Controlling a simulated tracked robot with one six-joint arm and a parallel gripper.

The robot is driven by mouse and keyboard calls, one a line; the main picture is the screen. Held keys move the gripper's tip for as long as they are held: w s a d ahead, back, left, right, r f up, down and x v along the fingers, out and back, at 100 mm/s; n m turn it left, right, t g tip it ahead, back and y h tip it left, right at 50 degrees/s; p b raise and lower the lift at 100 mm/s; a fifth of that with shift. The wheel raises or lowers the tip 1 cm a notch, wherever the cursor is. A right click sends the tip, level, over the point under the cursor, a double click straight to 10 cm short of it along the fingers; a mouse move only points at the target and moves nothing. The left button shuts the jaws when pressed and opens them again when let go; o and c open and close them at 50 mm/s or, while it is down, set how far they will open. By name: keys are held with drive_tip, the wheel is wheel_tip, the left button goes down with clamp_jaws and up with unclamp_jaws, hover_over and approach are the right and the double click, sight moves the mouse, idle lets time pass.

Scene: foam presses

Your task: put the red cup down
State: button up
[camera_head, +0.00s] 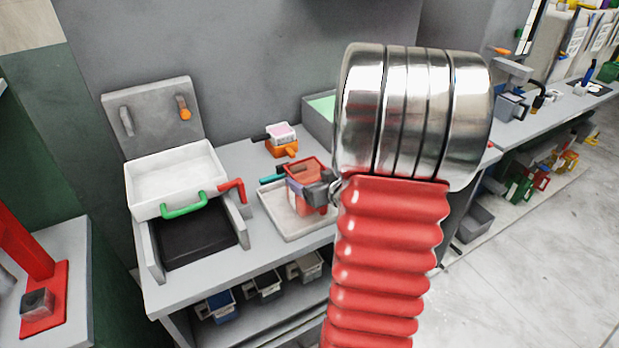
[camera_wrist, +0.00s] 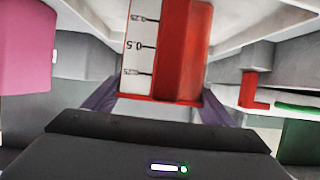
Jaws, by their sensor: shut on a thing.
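The red cup (camera_head: 309,172) is a translucent red measuring cup, seen at the light grey tray (camera_head: 283,222) on the bench. In the wrist view the red cup (camera_wrist: 183,50) fills the upper middle, with a white scale strip marked 0.5. My gripper (camera_head: 303,192) is shut on the cup, its purple fingers on either side of it in the wrist view (camera_wrist: 157,103). I cannot tell whether the cup's base touches the tray or hangs just above it. My arm hides the bench to the right of the cup.
A press with a white open box (camera_head: 175,178) and green handle stands left of the tray; its red lever (camera_head: 232,188) points toward the tray. A green-topped grey box (camera_head: 322,107) stands behind right. The tray's front looks clear.

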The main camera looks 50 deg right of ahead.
drive_tip(key=o, duration=1.4)
drive_tip(key=shift+f, duration=0.1)
